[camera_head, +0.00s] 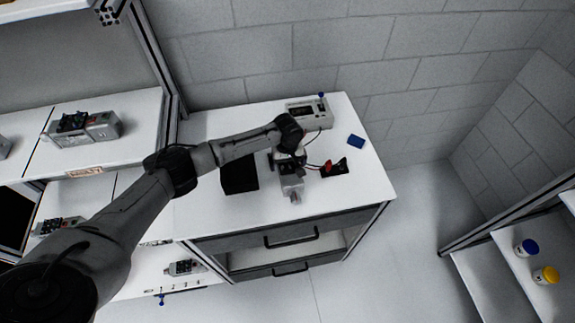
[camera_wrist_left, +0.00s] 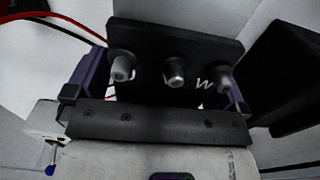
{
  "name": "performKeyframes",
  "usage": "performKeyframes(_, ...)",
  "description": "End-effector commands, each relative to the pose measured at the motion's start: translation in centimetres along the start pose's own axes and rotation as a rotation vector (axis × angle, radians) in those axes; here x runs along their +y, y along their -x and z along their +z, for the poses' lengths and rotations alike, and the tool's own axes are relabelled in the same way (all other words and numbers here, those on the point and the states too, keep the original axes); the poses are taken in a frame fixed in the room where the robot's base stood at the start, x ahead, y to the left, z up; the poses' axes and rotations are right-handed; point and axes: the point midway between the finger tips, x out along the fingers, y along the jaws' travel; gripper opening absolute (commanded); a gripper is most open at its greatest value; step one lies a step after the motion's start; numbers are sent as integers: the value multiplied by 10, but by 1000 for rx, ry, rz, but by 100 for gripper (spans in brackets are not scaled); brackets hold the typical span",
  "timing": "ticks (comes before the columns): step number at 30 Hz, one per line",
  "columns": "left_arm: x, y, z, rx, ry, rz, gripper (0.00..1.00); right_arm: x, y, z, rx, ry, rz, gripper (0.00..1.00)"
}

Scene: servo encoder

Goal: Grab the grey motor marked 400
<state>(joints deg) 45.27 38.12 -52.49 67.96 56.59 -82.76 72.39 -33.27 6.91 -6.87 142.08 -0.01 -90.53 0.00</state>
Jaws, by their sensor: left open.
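A grey motor (camera_head: 291,188) lies on the white tabletop with its shaft end toward the table's front edge. Any 400 marking is too small to read in the head view. My left gripper (camera_head: 284,158) is over the motor's rear part. In the left wrist view, a black panel (camera_wrist_left: 150,50) with three metal posts and a white "W" lies between the purple fingers of the open gripper (camera_wrist_left: 165,90). Contact cannot be told, and any marking before the W is hidden or unreadable. My right gripper is not in view.
A black box (camera_head: 239,174) stands left of the motor. A small black part with a red piece (camera_head: 334,168) and cables lies to its right. A grey instrument (camera_head: 309,114) and blue square (camera_head: 356,141) lie behind. Left shelves hold grey units (camera_head: 98,127).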

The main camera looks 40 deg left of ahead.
Motion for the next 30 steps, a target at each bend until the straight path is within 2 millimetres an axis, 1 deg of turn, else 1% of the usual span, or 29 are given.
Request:
performKeyframes(6,0,-1,0,0,-1,0,100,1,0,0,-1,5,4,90)
performKeyframes(7,0,-1,0,0,-1,0,98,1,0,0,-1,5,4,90)
performKeyframes(30,0,0,0,0,-1,0,24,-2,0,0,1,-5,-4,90)
